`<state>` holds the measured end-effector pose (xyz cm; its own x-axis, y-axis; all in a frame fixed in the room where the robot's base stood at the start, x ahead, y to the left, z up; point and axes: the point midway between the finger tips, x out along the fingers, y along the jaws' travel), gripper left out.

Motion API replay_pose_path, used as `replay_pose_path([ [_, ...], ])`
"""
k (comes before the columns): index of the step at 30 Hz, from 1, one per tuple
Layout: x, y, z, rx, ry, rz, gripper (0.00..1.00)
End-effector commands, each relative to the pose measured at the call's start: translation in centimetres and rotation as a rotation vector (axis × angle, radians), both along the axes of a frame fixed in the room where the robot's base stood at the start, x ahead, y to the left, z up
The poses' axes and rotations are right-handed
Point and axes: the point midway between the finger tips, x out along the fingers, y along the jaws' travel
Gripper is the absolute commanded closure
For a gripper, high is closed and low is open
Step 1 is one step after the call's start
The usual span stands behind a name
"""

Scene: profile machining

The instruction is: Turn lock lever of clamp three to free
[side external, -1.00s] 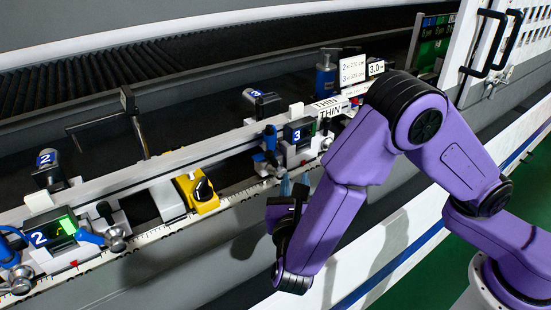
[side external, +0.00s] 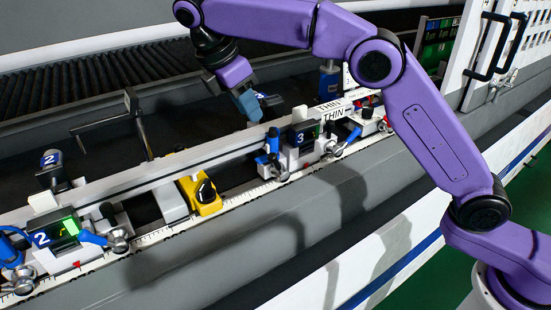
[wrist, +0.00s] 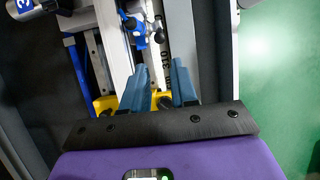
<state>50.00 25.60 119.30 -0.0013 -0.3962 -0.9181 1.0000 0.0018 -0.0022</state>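Clamp three (side external: 301,137) stands on the rail right of centre in the side view, with a dark block marked 3. A blue lever (side external: 272,142) stands upright at its left side, and another blue lever (side external: 350,130) slants at its right. I cannot tell which is the lock lever. My gripper (side external: 252,112) is above and behind the clamp's left side, pointing down. In the wrist view my gripper (wrist: 157,75) has two blue fingers apart with nothing held between them. A blue lever with a metal ball (wrist: 131,23) shows beyond the fingertips.
A yellow block (side external: 201,192) with a black knob sits left of clamp three on the rail. Clamp two (side external: 52,235) is farther left. A cylinder marked 3 (wrist: 23,8) shows in the wrist view. A roller conveyor (side external: 105,75) runs behind.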

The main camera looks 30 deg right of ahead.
Motion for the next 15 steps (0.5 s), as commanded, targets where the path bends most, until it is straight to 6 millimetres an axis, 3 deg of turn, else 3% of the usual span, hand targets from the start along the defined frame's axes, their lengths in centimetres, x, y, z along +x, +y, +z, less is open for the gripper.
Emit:
replay_pose_path([
  [5,0.2,-0.2,-0.1,0.017,0.001,-0.001,0.72],
  [15,0.2,-1.6,-3.3,0.013,0.0,-0.002,0.72],
])
